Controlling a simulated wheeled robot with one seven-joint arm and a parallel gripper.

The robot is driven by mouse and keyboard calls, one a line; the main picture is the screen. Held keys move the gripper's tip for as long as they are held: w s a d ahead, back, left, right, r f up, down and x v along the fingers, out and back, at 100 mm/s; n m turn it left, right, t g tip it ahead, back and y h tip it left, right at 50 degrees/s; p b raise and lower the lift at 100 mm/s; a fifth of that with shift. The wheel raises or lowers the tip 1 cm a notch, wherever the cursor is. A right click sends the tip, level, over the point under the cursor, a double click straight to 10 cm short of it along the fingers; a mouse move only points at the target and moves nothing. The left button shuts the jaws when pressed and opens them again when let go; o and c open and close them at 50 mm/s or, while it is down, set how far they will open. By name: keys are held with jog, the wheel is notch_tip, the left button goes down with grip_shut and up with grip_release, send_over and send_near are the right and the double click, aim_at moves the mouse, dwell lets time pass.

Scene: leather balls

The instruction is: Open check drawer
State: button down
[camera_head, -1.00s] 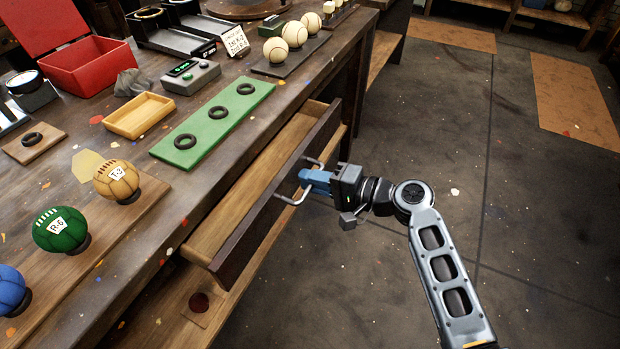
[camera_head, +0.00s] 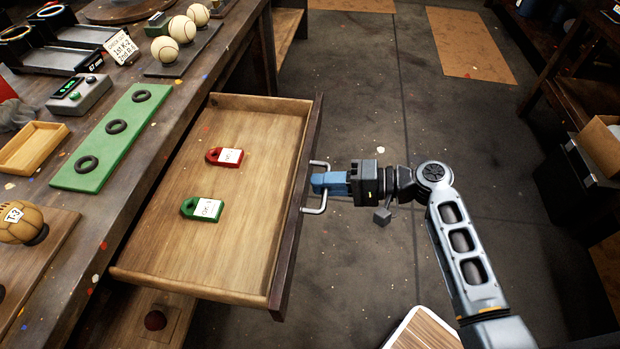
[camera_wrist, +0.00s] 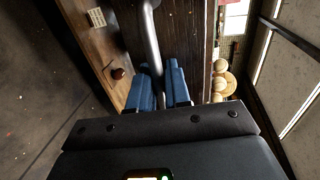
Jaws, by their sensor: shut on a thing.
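The check drawer (camera_head: 225,225) is pulled well out of the workbench in the head view, its wooden floor exposed. Inside lie a red tag (camera_head: 224,156) and a green tag (camera_head: 202,208), each with a white label. On its dark front is a metal bar handle (camera_head: 318,209). My gripper (camera_head: 318,183) has its blue fingers at the handle's middle. In the wrist view the handle (camera_wrist: 152,50) runs between the two blue fingers (camera_wrist: 160,88), which are shut on it. The exact contact is partly hidden.
On the bench are a green board (camera_head: 115,135) with black rings, a yellow tray (camera_head: 33,148), a button box (camera_head: 80,94), baseballs (camera_head: 165,49) and a brown ball (camera_head: 20,222). A black container with a cardboard box (camera_head: 602,150) stands at right. Open floor lies behind my arm.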

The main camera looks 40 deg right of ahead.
jog(key=shift+s+d, duration=0.1)
jog(key=shift+s, duration=0.1)
jog(key=c, duration=1.3)
grip_release()
jog(key=shift+o, duration=0.2)
jog(key=v, duration=0.7)
jog(key=shift+s+d, duration=0.25)
jog(key=shift+s, duration=0.1)
